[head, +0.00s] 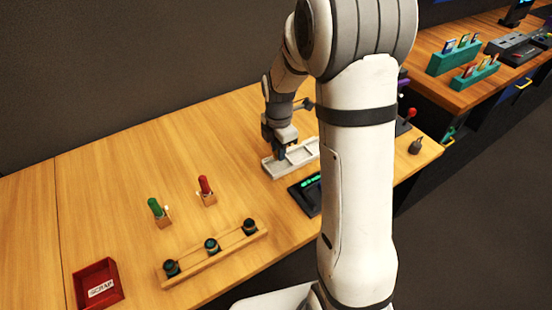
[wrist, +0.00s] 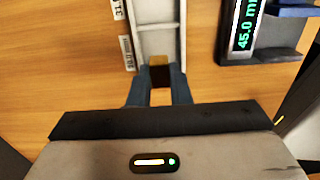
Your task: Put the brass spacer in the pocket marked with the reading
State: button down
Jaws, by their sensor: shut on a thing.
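My gripper (wrist: 160,84) is shut on the brass spacer (wrist: 158,60), a small gold piece between the blue fingertips with its lower part in shadow. In the head view my gripper (head: 281,153) is over the left end of the pale pocket tray (head: 301,163). In the wrist view the spacer is at the near end of the tray (wrist: 184,35); I cannot tell whether it touches it. White labels (wrist: 127,53) stand beside the pockets, cut off or too small to read surely. A display (wrist: 244,28) reads 45.0 m, its end cut off. The display also shows in the head view (head: 308,183).
A red scrap bin (head: 97,284) is at the front left. A wooden rack (head: 212,256) with dark round pieces, a green piece (head: 155,207) and a red piece (head: 205,186) in holders stand left of the tray. Bare table lies behind them.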

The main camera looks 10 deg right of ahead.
aim_at(279, 168)
notch_tip(279, 168, down, 4)
jog(key=shift+f, duration=0.15)
jog(key=shift+s, duration=0.15)
jog(key=c, duration=1.8)
grip_release()
jog(key=shift+f, duration=0.15)
jog(key=shift+o, duration=0.9)
